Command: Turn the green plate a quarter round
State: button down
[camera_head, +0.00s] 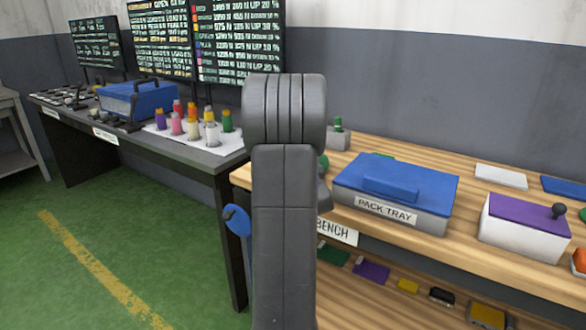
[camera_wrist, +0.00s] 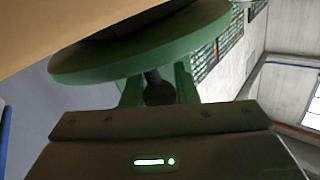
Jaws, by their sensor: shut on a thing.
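The green plate (camera_wrist: 125,58) shows large in the wrist view, seen at a steep angle close above my gripper. My gripper (camera_wrist: 158,88) is shut on a dark round knob (camera_wrist: 158,95) on a short stem, beside the plate's edge. One green finger stands on each side of the knob. In the head view my own arm fills the middle and hides my gripper. Bits of green show beside and behind it, but I cannot tell which belong to the plate.
A blue-lidded pack tray (camera_head: 395,190) stands on the wooden bench right of my arm. A white box with a purple top (camera_head: 525,225) is further right. On the dark table (camera_head: 190,152) at left are several coloured bottles and a blue case (camera_head: 138,100).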

jog(key=shift+d+y, duration=0.15)
jog(key=shift+y, duration=0.15)
dwell(0.4)
jog(key=c, duration=1.1)
grip_release()
jog(key=shift+c, duration=0.2)
jog(key=v, duration=1.4)
jog(key=shift+w, duration=0.1)
